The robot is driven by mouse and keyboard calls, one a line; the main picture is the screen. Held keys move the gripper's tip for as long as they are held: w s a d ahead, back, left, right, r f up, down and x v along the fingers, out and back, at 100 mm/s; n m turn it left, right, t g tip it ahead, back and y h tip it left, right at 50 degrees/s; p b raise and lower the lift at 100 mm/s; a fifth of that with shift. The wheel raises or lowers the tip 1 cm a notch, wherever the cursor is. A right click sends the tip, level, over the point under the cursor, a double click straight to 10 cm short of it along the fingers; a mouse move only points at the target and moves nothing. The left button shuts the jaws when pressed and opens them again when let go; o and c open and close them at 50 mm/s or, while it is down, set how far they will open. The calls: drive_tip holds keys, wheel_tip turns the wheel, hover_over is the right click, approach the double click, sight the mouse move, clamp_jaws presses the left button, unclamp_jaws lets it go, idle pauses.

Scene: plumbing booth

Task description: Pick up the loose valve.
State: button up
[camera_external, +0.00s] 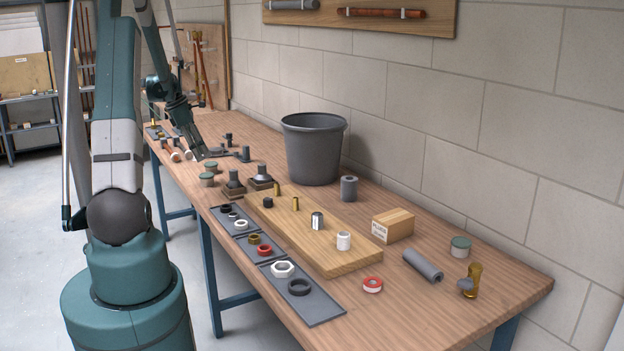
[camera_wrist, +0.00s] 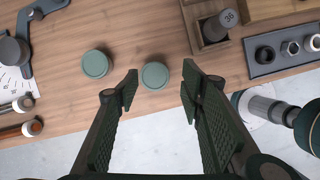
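What looks like the loose valve (camera_external: 471,281), a brass body with a grey knob, stands near the right end of the bench in the external view. It is not visible in the wrist view. My gripper (camera_external: 201,153) hangs over the far left part of the bench, a long way from the valve. In the wrist view my gripper (camera_wrist: 159,85) has its fingers spread apart with nothing between the pads. A round green-lidded tin (camera_wrist: 154,75) lies below the gap, apart from the fingers.
A second green-lidded tin (camera_wrist: 95,64) is beside the first. A black bucket (camera_external: 314,150) stands mid-bench by the wall.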

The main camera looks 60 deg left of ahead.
sight(476, 265)
drive_tip(key=w+d+m+g, duration=0.1)
drive_tip(key=w+d+m, duration=0.3)
drive_tip(key=w+d, duration=0.8)
drive_tip(key=w+d+f+m+g+p, duration=0.1)
drive_tip(key=w+d+m, duration=0.4)
drive_tip(key=w+d, duration=1)
drive_tip(key=w+d+m+g, duration=0.1)
drive_tip(key=w+d+m, duration=0.5)
drive_tip(key=w+d, duration=0.9)
drive_tip(key=d+m, duration=0.7)
drive_tip(key=d, duration=2.7)
drive_tip(key=s+d+m, duration=0.2)
drive_tip(key=d, duration=0.8)
drive_tip(key=s+d+m+y+p, duration=0.1)
drive_tip(key=s+d+m, duration=0.1)
drive_tip(key=d, duration=0.7)
drive_tip(key=s+d+f+m, duration=0.1)
drive_tip(key=s+d+m, duration=0.1)
drive_tip(key=d, duration=0.8)
drive_tip(key=shift+s+d+m+g+y, duration=0.2)
drive_tip(key=shift+d+m+g+y, duration=0.1)
drive_tip(key=shift+m, duration=0.5)
drive_tip(key=shift+w+d+f+m+g+p, duration=0.1)
drive_tip(key=shift+f+m+g+p, duration=0.05)
drive_tip(key=shift+f, duration=0.4)
drive_tip(key=shift+w+d+f+m+g+p, duration=0.1)
drive_tip(key=shift+f+m+g+p, duration=0.05)
drive_tip(key=shift+f, duration=0.4)
